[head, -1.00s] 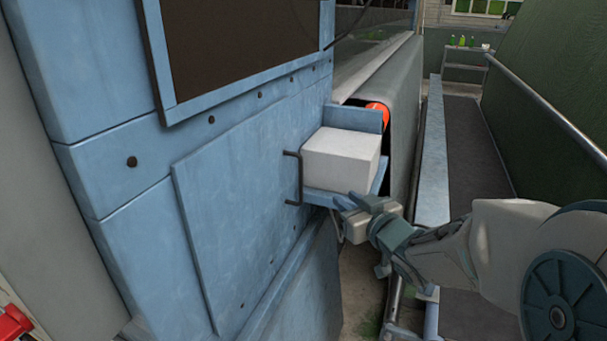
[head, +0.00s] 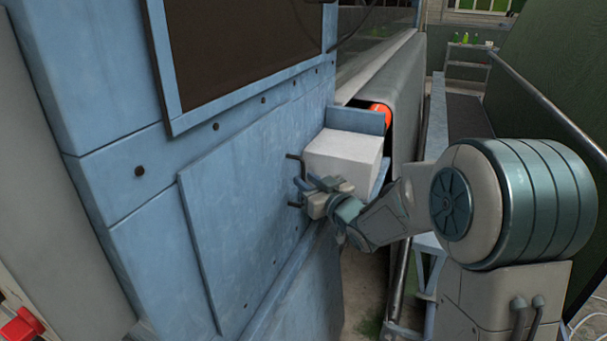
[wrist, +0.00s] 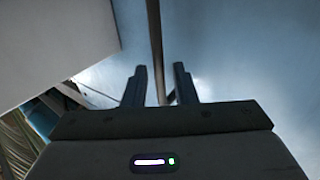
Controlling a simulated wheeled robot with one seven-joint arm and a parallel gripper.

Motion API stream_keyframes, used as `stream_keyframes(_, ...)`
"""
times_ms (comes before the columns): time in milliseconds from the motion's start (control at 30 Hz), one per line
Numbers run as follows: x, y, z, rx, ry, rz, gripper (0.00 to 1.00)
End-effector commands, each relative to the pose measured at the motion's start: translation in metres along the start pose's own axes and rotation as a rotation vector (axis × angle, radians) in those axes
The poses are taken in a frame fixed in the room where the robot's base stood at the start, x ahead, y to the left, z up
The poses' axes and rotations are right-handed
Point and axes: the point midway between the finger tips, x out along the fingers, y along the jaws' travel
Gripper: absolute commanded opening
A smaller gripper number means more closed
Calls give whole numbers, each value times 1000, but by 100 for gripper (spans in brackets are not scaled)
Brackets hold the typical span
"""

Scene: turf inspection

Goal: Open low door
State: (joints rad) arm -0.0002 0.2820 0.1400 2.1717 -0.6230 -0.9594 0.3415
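The low door is a blue panel (head: 235,215) on the side of the blue machine, and it lies flat in its frame. Its dark bar handle (head: 292,157) stands upright at the panel's right edge. My gripper (head: 306,187) is at the lower part of the handle and covers some of it. In the wrist view my gripper (wrist: 157,85) has its two fingers apart, with the handle bar (wrist: 156,45) running between them. A gap shows between the bar and the right finger; contact with the left finger is unclear.
A white box (head: 342,158) on a blue shelf is just right of the handle, close to my gripper; it also shows in the wrist view (wrist: 50,45). A grey conveyor (head: 405,100) with an orange roller end stands behind. A metal rail (head: 545,105) runs at right.

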Motion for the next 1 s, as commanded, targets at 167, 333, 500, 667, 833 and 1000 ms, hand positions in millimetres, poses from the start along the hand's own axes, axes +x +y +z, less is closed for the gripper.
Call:
stream_keyframes(167,18,0,-1,1,0,-1,25)
stream_keyframes(333,24,0,0,0,1,0,25)
stream_keyframes(500,24,0,0,0,1,0,25)
stream_keyframes(667,24,0,0,0,1,0,0)
stream_keyframes(833,23,0,0,0,1,0,0)
stream_keyframes(1000,22,-5,2,0,1,6,0)
